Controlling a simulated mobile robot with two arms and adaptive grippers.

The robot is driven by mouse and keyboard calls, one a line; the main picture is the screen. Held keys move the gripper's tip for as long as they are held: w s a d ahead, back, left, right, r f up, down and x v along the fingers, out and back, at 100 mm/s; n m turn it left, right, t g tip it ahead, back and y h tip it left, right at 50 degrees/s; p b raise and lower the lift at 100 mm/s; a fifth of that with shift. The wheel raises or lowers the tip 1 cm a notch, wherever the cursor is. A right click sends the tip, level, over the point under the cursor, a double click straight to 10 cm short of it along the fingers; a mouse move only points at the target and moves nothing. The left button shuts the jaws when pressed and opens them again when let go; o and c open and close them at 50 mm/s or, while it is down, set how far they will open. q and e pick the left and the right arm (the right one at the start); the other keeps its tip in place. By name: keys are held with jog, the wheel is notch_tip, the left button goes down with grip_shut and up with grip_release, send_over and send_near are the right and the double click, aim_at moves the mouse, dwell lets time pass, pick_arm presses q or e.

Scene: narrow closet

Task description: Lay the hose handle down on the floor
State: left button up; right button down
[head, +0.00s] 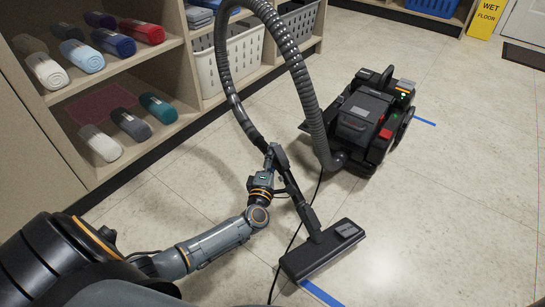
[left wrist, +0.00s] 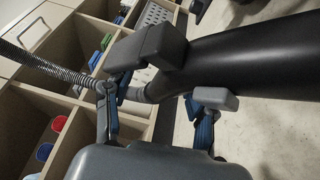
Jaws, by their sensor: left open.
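The hose handle is a black tube (head: 292,187) that rises tilted from the black floor nozzle (head: 322,250). The nozzle rests flat on the floor. The ribbed grey hose (head: 300,75) arcs up from the handle's top and down to the black and red vacuum (head: 365,118). My left gripper (head: 274,160) is at the upper part of the tube and open. In the left wrist view the black tube (left wrist: 240,52) passes between the finger pads of the gripper (left wrist: 183,75); whether they touch it is unclear. My right gripper is not in view.
Shelves (head: 160,130) with rolled towels line the left side, with a white basket (head: 228,60) on them. A black cable (head: 296,232) runs across the floor near the nozzle. Blue tape (head: 322,294) marks the floor. Open floor (head: 455,215) lies to the right.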

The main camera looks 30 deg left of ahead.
pick_arm(q)
jog(key=v, duration=1.2)
dwell(0.6)
